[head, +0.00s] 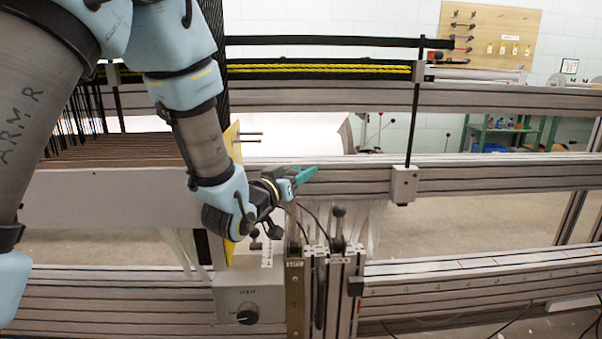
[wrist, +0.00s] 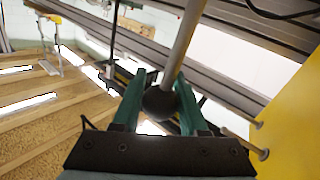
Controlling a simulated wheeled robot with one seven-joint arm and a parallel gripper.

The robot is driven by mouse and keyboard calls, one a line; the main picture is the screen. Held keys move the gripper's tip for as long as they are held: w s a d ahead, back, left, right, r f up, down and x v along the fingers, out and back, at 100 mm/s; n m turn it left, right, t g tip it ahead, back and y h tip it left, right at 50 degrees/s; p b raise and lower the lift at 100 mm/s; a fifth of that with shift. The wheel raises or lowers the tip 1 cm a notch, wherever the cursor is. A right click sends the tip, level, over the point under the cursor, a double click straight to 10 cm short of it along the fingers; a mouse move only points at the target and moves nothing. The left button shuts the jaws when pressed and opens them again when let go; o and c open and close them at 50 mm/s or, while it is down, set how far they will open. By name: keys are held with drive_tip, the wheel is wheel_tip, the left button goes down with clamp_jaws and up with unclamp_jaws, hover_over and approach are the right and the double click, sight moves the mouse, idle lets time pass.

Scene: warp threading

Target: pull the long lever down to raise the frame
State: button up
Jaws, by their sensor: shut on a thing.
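My gripper (head: 298,181) is in front of the loom, above the block of levers. In the wrist view its green fingers (wrist: 160,82) are shut around a dark ball knob at the end of a pale rod. This is the long lever (wrist: 185,45), whose rod runs away from the knob between the fingers. In the head view the knob is hidden by my gripper, above the slotted post marked LIFT (head: 294,266). I cannot tell which part is the frame to be raised.
A second lever with a dark knob (head: 338,211) stands close to the right. A grey box with a black dial (head: 247,313) is at the lower left. A yellow plate (wrist: 285,130) with pins is close on the right in the wrist view. Grey rails cross the scene.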

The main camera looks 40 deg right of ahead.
clamp_jaws()
idle(0.8)
